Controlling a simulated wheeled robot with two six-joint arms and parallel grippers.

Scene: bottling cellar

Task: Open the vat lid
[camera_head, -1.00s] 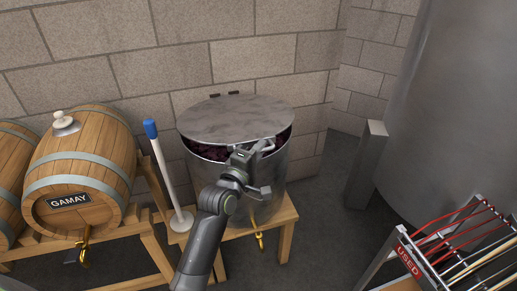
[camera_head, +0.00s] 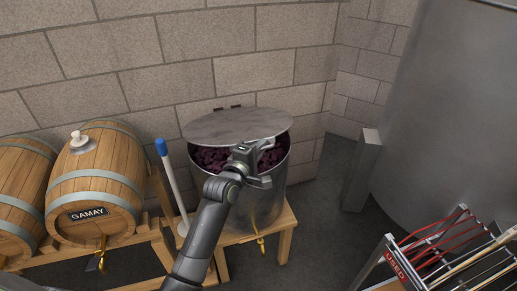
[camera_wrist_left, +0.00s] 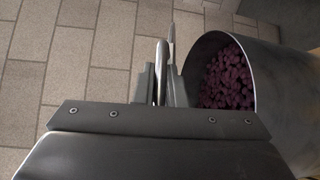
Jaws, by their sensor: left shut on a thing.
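The steel vat (camera_head: 270,190) stands on a low wooden stand in the head view. Its round grey lid (camera_head: 232,124) is tilted up, hinge side toward the wall, with a wide gap at the front. Dark purple grapes (camera_head: 208,158) show inside the vat, and also in the left wrist view (camera_wrist_left: 228,80). My left gripper (camera_head: 262,150) is at the lid's front edge, shut on the lid handle (camera_wrist_left: 161,70), which shows between the fingers in the wrist view. The gripper hides part of the vat's front rim. My right gripper is not in view.
A wooden barrel marked GAMAY (camera_head: 95,185) and a blue-topped pole (camera_head: 172,185) stand left of the vat. A large steel tank (camera_head: 450,110) and a rack marked USED (camera_head: 396,262) are on the right. A block wall (camera_head: 180,60) is close behind the lid.

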